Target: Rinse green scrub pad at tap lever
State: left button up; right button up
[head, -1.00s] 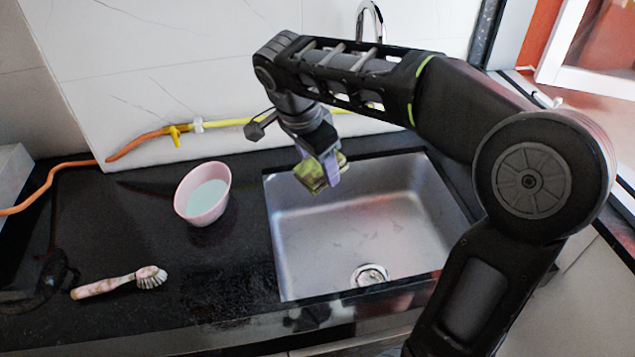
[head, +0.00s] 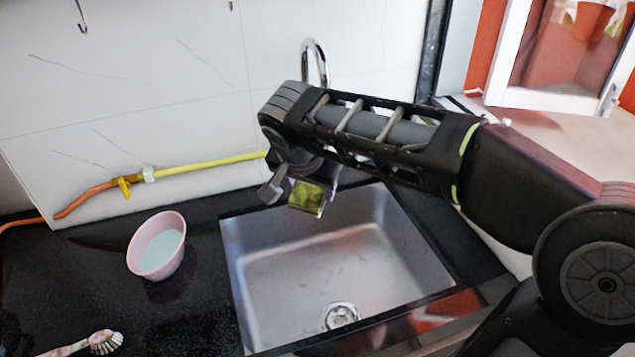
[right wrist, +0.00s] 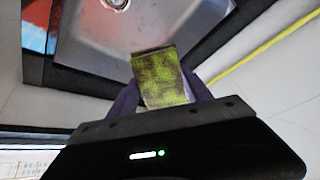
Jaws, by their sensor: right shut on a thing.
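The green scrub pad (head: 307,198) is in my right gripper (head: 318,186), above the back part of the sink. In the right wrist view the pad (right wrist: 161,78) sits between the two purple fingers of my right gripper (right wrist: 163,88), which is shut on it. The tap's curved chrome spout (head: 316,62) rises at the back, behind my right arm. Its lower part and the tap lever are hidden by the arm. My left gripper is not in view.
The steel sink (head: 290,275) is empty, with a drain (head: 340,315) near its front. A pink bowl (head: 157,244) with pale contents stands on the black counter to the left. A brush (head: 100,343) lies front left. A yellow hose (head: 205,164) runs along the wall.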

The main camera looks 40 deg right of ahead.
jog(key=w+d+f+p, duration=0.3)
jog(key=w+d+p, duration=0.1)
jog(key=w+d, duration=0.5)
jog(key=shift+w+d, duration=0.4)
jog(key=shift+w, duration=0.1)
dwell(0.3)
jog(key=shift+a, duration=0.1)
dwell(0.4)
jog(key=s+a+b, duration=0.5)
jog(key=shift+s+a, duration=0.25)
jog(key=shift+s, duration=0.15)
dwell(0.3)
jog(key=shift+r, duration=0.1)
dwell(1.3)
jog(key=shift+s+a+r, duration=1.75)
jog(key=shift+s+r, duration=0.05)
jog(key=shift+r, duration=0.15)
